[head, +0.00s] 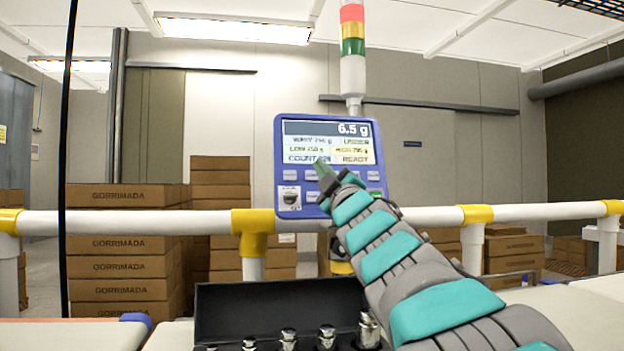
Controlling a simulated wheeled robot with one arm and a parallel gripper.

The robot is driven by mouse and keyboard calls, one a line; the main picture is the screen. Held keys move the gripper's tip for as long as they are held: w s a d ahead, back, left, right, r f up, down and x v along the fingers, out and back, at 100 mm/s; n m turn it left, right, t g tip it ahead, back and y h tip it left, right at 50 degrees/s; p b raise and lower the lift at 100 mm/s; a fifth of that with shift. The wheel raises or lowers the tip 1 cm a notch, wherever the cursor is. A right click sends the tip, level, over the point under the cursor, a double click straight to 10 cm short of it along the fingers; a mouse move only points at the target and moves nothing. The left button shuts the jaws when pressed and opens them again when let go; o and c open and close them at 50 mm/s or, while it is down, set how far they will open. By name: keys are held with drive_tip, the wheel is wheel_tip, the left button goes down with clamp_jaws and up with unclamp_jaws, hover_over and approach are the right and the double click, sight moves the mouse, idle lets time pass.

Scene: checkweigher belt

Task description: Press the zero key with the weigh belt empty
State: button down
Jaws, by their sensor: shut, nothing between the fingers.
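The blue control panel (278,150) faces me in the head view. Its screen (345,129) reads 6.5 g at the top, with smaller lines below that include READY. Rows of pale keys (290,175) sit under the screen, their labels too small to read. My gripper (321,166) is shut and empty in front of the panel, at the upper key row. My gripper and arm hide some keys; I cannot tell whether the tip touches one. A pale belt surface (590,308) shows at the lower right, largely hidden by my arm; its visible part looks bare.
An open black case (280,302) with several metal weights (326,337) lies below the panel. A white rail (350,218) with yellow joints crosses the view. A signal tower (353,60) rises above the panel. Stacked cartons (120,245) stand behind.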

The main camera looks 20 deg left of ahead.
sight(312, 176)
drive_tip(key=shift+w+a+f, duration=0.25)
drive_tip(key=shift+w+a, duration=0.25)
drive_tip(key=shift+w, duration=0.3)
drive_tip(key=shift+w+a+f, duration=0.25)
drive_tip(key=shift+w+a, duration=0.2)
drive_tip(key=shift+w, duration=0.3)
idle(0.9)
drive_tip(key=shift+w+a+f, duration=0.1)
drive_tip(key=shift+w+a, duration=0.1)
drive_tip(key=shift+w, duration=0.15)
drive_tip(key=shift+w+a+f, duration=0.15)
drive_tip(key=shift+w+a, duration=0.05)
drive_tip(key=shift+w, duration=0.1)
idle(0.7)
drive_tip(key=shift+s, duration=0.1)
drive_tip(key=shift+s+d+r, duration=0.25)
drive_tip(key=shift+s+d, duration=0.2)
drive_tip(key=shift+s, duration=0.15)
idle(0.3)
